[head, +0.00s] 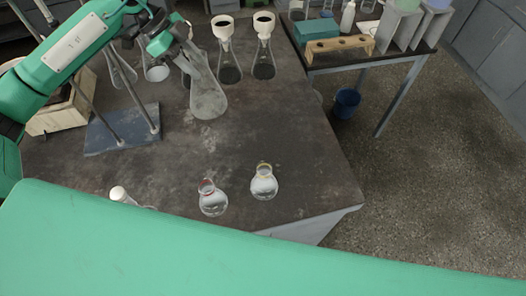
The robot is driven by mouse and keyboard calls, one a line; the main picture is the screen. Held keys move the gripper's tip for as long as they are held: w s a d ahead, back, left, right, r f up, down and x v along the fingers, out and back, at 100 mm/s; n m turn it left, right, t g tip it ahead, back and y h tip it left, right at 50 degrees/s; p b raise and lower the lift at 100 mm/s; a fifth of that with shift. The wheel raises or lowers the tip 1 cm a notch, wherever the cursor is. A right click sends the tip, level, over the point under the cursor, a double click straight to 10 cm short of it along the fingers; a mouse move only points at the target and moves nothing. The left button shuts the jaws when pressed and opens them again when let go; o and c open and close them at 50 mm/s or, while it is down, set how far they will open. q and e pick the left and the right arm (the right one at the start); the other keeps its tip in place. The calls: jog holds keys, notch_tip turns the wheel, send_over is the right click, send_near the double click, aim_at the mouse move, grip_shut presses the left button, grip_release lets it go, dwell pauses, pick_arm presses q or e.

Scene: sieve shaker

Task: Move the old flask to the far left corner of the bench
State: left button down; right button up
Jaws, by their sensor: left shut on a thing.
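The old flask, a cloudy grey conical flask (207,97), is in the upper left of the head view, tilted, with its neck up toward the left. My left gripper (187,50) is shut on it near the neck, which the gripper partly hides. I cannot tell whether its base touches the dark bench (270,135). My right gripper is not in view.
Two flasks with white funnels (229,70) (264,66) stand to the right of the held flask. A blue stand base with rods (120,130) is at left. Two round flasks (212,200) (264,183) stand near the front edge. The bench's middle is clear.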

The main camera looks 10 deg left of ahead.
aim_at(203, 100)
pick_arm(q)
jog(key=n, duration=0.1)
jog(key=n+t, duration=0.2)
jog(key=shift+w+a+r, duration=0.1)
jog(key=shift+a+r, duration=0.2)
jog(key=shift+r, duration=0.05)
jog(key=shift+f+n+p, duration=0.15)
jog(key=shift+n+p, duration=0.15)
jog(key=shift+p, duration=0.05)
notch_tip(203, 100, down, 14)
jog(key=p, duration=0.4)
jog(key=shift+f, duration=0.2)
jog(key=shift+f+p, duration=0.6)
jog(key=shift+f, duration=2.1)
jog(key=c, duration=0.9)
grip_release()
jog(key=shift+o, duration=0.2)
jog(key=shift+a, duration=0.1)
jog(key=b+v, duration=0.4)
jog(key=v, duration=0.8)
jog(key=shift+d+r, duration=0.2)
jog(key=shift+d, duration=0.1)
